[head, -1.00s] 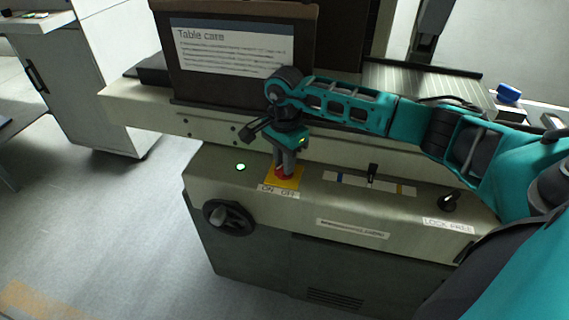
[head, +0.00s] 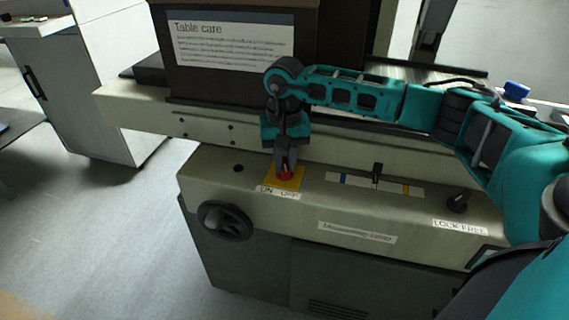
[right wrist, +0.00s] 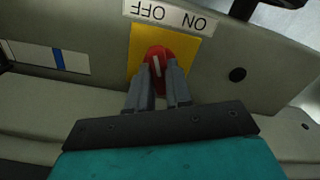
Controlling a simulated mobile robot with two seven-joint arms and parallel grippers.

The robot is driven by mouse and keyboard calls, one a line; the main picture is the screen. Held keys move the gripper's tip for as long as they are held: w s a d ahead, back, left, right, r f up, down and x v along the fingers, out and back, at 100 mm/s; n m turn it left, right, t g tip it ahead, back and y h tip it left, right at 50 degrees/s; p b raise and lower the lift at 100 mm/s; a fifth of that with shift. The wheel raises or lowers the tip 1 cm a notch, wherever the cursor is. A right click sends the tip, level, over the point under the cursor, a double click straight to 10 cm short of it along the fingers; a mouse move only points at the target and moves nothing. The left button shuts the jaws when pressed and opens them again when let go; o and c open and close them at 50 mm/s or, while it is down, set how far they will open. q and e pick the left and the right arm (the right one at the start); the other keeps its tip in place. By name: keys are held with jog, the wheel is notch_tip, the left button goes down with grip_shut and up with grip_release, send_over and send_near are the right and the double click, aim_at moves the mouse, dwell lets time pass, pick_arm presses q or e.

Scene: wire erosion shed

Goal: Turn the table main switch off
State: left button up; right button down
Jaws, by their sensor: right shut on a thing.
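The table main switch is a red knob (head: 284,174) on a yellow plate (head: 297,181), with an ON/OFF label (head: 278,192) below it in the head view. In the right wrist view the red knob (right wrist: 158,55) shows a white mark that points towards the OFF side of the upside-down label (right wrist: 170,14). My right gripper (head: 284,168) comes down from above, its fingers shut on the knob; it also shows in the right wrist view (right wrist: 162,72). The indicator lamp (head: 239,168) left of the switch is dark. My left gripper is out of view.
A black handwheel (head: 226,221) sits on the cabinet's front left. A black lever (head: 377,173) and a LOCK/FREE knob (head: 458,203) are right of the switch. A "Table care" sign (head: 233,45) stands behind. Floor at left is clear.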

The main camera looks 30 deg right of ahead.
aim_at(285, 163)
jog(key=shift+n, duration=0.9)
jog(key=shift+n+b, duration=0.5)
jog(key=shift+n, duration=0.9)
jog(key=c, duration=1)
grip_release()
jog(key=shift+c, duration=0.2)
notch_tip(285, 163, up, 13)
jog(key=p, duration=0.1)
